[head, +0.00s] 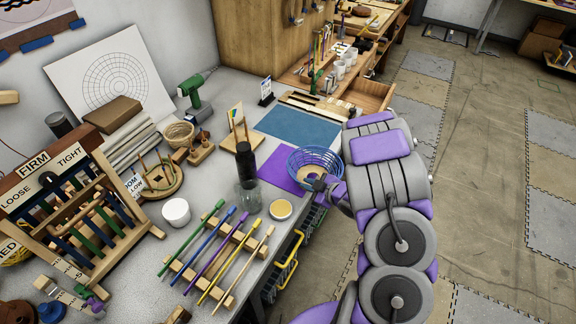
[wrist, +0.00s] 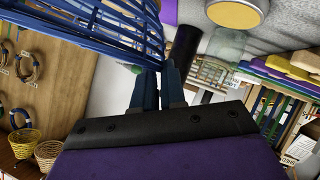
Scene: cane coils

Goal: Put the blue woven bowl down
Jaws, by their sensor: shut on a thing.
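The blue woven bowl (head: 297,157) is an open lattice bowl with a pale bottom. In the head view it appears upright beside the purple mat (head: 277,172), overlapping the mat's right side and the table edge. My gripper (head: 322,183) is at the bowl's near side. In the wrist view the blue woven bowl (wrist: 100,32) fills the upper left, and my gripper (wrist: 152,78) is shut on its rim. I cannot tell whether the bowl's bottom touches the surface. My arm covers the area to its right.
Left of the bowl stand a dark bottle (head: 245,162) and a clear jar (head: 248,198). A round yellow-topped tin (head: 281,209) sits near the front edge. Several coloured rods (head: 212,256) lie on a wooden rack. A blue mat (head: 297,126) lies clear behind the bowl.

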